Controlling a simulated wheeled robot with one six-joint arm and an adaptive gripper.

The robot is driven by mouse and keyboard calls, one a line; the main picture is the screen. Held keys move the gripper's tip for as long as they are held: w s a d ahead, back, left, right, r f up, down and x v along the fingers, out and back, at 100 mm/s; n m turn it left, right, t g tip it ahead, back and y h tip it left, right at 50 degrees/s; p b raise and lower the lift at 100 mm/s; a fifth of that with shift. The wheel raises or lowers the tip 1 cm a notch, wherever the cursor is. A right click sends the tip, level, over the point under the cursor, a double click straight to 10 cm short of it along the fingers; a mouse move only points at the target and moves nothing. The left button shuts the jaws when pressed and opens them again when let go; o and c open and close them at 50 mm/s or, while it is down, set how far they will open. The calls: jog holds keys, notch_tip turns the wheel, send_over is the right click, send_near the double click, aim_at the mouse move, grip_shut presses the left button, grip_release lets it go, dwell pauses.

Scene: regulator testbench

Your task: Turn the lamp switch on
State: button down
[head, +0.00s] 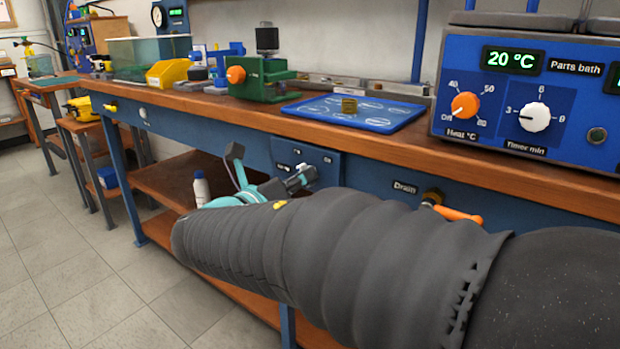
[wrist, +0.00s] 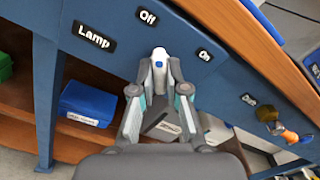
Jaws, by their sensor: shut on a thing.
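The lamp switch (wrist: 159,58) is a pale grey-white lever with a blue mark, on a blue panel under the bench top. In the wrist view it stands between the Off label (wrist: 147,17) and the On label (wrist: 204,54), with the Lamp label (wrist: 94,36) to the left. My gripper (wrist: 160,78) is shut on the switch, one finger on each side. In the head view my gripper (head: 299,179) reaches the switch panel (head: 325,163) from below. The switch there is mostly hidden by the fingers. I cannot tell its exact setting.
The wooden bench edge (head: 480,165) runs just above the panel. A drain valve with an orange handle (head: 458,214) is to the right. On the lower shelf are a white bottle (head: 201,188) and a blue box (wrist: 88,103). The floor at left is clear.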

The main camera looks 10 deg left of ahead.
jog(key=shift+a+m+b, duration=0.1)
jog(key=shift+m+b, duration=2.75)
jog(key=shift+m, duration=4.65)
jog(key=c, duration=1.2)
grip_release()
jog(key=shift+w, duration=0.1)
jog(key=v, duration=1.2)
